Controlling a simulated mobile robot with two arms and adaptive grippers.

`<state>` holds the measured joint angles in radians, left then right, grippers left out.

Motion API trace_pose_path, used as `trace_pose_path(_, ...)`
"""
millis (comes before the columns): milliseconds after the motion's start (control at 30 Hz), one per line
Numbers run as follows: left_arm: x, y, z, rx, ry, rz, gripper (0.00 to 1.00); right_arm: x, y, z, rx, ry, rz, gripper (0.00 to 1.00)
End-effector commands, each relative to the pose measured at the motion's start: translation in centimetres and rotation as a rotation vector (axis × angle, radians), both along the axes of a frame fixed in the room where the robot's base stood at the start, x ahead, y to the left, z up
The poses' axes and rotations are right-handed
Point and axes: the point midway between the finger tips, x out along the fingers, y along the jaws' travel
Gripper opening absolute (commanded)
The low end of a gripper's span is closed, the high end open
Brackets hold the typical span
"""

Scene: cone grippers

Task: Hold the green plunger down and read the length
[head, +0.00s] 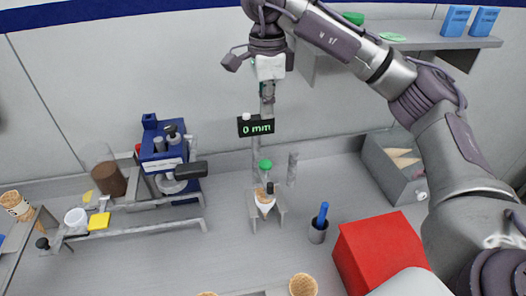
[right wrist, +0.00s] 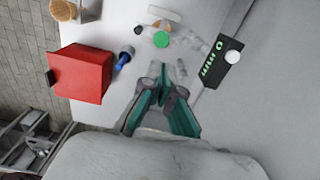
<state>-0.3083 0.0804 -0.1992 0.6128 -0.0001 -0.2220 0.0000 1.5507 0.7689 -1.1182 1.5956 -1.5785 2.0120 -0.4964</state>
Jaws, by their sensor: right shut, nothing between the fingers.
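The green plunger (head: 265,166) is a round knob on the gauge at the back of the table, above a small stand (head: 281,203). A cone (head: 263,199) sits in the stand. The black display (head: 256,127) above reads "0 mm". My right gripper (head: 267,100) points down, high above the plunger and apart from it, with its fingers shut and empty. In the right wrist view, its fingertips (right wrist: 168,72) show just below the green plunger (right wrist: 161,40) in the picture, and the display (right wrist: 220,60) is to the right. My left gripper is not in view.
A red box (head: 380,250) and a cup with a blue-handled tool (head: 319,228) stand to the right of the stand. A grey bin with cones (head: 398,172) is behind them. A blue machine (head: 170,160) and a low rack (head: 140,228) are at left. A shelf (head: 430,42) overhangs at upper right.

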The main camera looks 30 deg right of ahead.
Motion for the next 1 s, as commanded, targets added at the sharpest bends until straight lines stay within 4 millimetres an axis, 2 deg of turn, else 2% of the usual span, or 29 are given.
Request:
trace_pose_path(167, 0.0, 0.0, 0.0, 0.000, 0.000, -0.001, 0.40, 0.0, 0.1, -0.5, 0.003, 0.002, 0.001, 0.00)
trace_pose_path(267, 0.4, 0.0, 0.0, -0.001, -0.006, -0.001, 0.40, 0.0, 0.1, -1.6, 0.003, 0.004, 0.001, 0.00)
trace_pose_path(467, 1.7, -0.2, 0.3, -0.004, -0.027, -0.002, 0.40, -0.1, 0.1, -5.4, 0.005, 0.008, 0.002, 0.00)
trace_pose_path(700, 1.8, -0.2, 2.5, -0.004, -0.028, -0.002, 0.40, -0.1, 0.0, -10.0, 0.002, 0.006, -0.001, 0.00)
trace_pose_path(1000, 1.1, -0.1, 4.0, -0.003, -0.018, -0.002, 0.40, 0.0, 0.1, -13.6, 0.004, 0.003, 0.000, 0.00)
